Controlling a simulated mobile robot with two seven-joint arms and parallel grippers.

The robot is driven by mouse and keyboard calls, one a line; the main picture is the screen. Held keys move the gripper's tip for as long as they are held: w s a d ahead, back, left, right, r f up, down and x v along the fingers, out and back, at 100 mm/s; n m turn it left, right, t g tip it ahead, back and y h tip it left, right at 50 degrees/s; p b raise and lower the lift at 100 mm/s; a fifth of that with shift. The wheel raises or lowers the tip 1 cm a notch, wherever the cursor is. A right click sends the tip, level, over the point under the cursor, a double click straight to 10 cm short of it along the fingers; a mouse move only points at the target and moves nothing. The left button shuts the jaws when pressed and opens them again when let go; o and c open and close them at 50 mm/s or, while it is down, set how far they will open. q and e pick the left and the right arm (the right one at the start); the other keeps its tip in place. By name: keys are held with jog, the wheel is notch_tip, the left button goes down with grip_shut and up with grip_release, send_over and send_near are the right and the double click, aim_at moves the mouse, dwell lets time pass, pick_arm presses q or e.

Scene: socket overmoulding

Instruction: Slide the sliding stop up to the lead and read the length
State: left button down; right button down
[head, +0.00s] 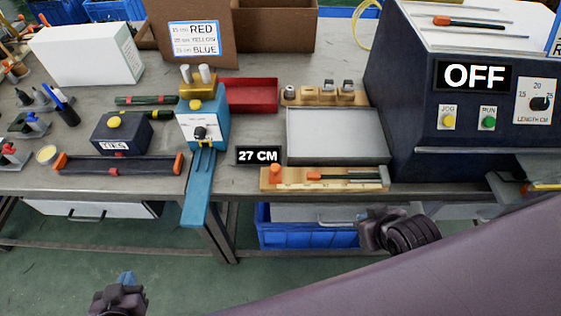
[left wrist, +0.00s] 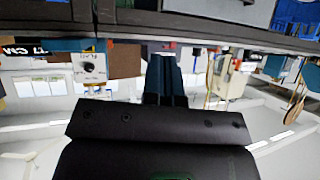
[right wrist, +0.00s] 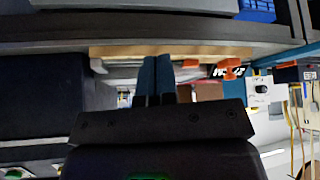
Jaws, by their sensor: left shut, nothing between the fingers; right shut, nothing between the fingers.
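A wooden measuring board (head: 298,187) lies near the table's front edge. An orange sliding stop (head: 275,174) stands at its left end; the stop also shows in the right wrist view (right wrist: 231,66). A dark lead (head: 350,176) with an orange left end lies along the board, with a gap between it and the stop. A small display (head: 258,155) behind the board reads 27 CM. My right gripper (right wrist: 157,66) is shut and empty before the board; its fingertips are unclear in the head view. My left gripper (head: 126,278) is shut and empty, low in front of the table.
A blue dial device (head: 203,128) stands left of the board, its blue chute (head: 198,195) reaching past the table edge. A grey tray (head: 338,158) lies behind the board. A large dark machine (head: 470,155) showing OFF stands at the right. A blue bin (head: 290,236) sits below.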

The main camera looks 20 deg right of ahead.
notch_tip(320, 180, up, 5)
jog(key=a+g+y+p, duration=0.1)
jog(key=a+y+p, duration=0.1)
jog(key=a+p, duration=0.1)
jog(key=m+y, duration=0.6)
jog(key=y, duration=0.3)
send_near(275, 169)
jog(key=x, duration=0.2)
jog(key=p+x, duration=0.1)
jog(key=x, duration=0.1)
jog(key=f+x, duration=0.1)
jog(key=x, duration=0.1)
jog(key=shift+w+d+f+p, duration=0.15)
jog(key=shift+w+d+p, duration=0.1)
jog(key=shift+p, duration=0.15)
jog(key=shift+w+a, duration=0.3)
jog(key=shift+a, duration=0.7)
